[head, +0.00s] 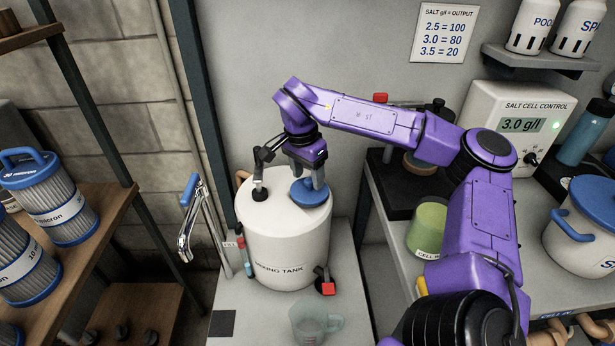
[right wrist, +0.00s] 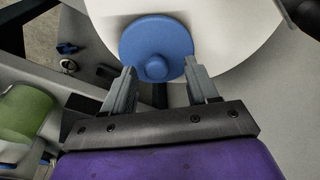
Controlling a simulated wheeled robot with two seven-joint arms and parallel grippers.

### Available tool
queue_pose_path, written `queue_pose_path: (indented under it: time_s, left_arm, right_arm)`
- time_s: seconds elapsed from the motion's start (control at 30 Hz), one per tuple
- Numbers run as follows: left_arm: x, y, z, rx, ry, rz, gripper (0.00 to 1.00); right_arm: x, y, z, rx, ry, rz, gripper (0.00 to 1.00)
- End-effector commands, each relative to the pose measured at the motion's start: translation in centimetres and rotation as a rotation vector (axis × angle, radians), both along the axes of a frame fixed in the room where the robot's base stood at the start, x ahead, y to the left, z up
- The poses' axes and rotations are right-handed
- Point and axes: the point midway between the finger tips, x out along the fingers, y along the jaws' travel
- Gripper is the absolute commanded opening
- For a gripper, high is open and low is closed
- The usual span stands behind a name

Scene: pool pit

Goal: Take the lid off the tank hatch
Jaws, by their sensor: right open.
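The white mixing tank (head: 285,240) stands on a light grey surface in the middle of the head view. The blue round lid (head: 309,195) sits on the right part of its top. My right gripper (head: 308,178) is just above the lid. Its jaws are open, with one finger on either side of the knob in the right wrist view (right wrist: 159,72); I cannot tell whether they touch it. My left gripper is not in view.
A black fitting (head: 259,190) stands on the tank's top left of the lid. A clear jug (head: 315,324) stands in front of the tank, near a red-handled valve (head: 327,287). A green cup (head: 428,226) is on the right. A chrome piece with a blue handle (head: 190,215) is at the left.

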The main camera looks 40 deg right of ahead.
Motion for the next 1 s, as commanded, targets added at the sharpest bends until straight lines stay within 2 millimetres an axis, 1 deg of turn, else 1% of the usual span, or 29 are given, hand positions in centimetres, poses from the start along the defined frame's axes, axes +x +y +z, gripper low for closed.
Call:
queue_pose_path:
  time_s: [0.03,0.1,0.27,0.3,0.37,0.4,0.47,0.5,0.8,0.93,1.0]
  left_arm:
    - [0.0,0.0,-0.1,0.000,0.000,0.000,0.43]
    - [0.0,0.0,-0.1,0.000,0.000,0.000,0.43]
    - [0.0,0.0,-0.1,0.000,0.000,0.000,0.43]
    - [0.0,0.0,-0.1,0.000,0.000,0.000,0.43]
    - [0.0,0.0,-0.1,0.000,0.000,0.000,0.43]
    - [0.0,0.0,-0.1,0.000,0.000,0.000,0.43]
    - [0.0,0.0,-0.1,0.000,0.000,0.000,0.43]
    - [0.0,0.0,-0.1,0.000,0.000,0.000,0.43]
    - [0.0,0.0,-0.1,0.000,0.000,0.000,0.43]
    - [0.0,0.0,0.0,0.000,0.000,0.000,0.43]
    - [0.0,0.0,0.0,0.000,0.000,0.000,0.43]
  right_arm:
    - [0.0,-0.1,-0.6,0.001,-0.001,0.000,0.59]
    - [0.0,-0.1,-0.9,0.001,-0.002,0.000,0.59]
    - [0.1,0.0,-0.9,0.000,-0.003,0.001,0.59]
    - [0.1,0.0,-0.9,0.000,-0.003,0.001,0.55]
    - [0.1,0.0,-0.9,0.000,-0.003,0.001,0.36]
    - [0.1,0.0,-0.9,0.000,-0.003,0.001,0.23]
    - [0.1,0.0,-0.9,0.000,-0.003,0.001,0.03]
    - [0.1,0.0,-0.9,0.000,-0.003,0.001,0.00]
    - [0.1,0.0,-0.6,0.000,-0.004,0.002,0.00]
    - [0.1,0.0,0.6,0.000,-0.006,0.002,0.00]
    - [0.2,0.0,1.9,-0.001,-0.009,0.001,0.00]
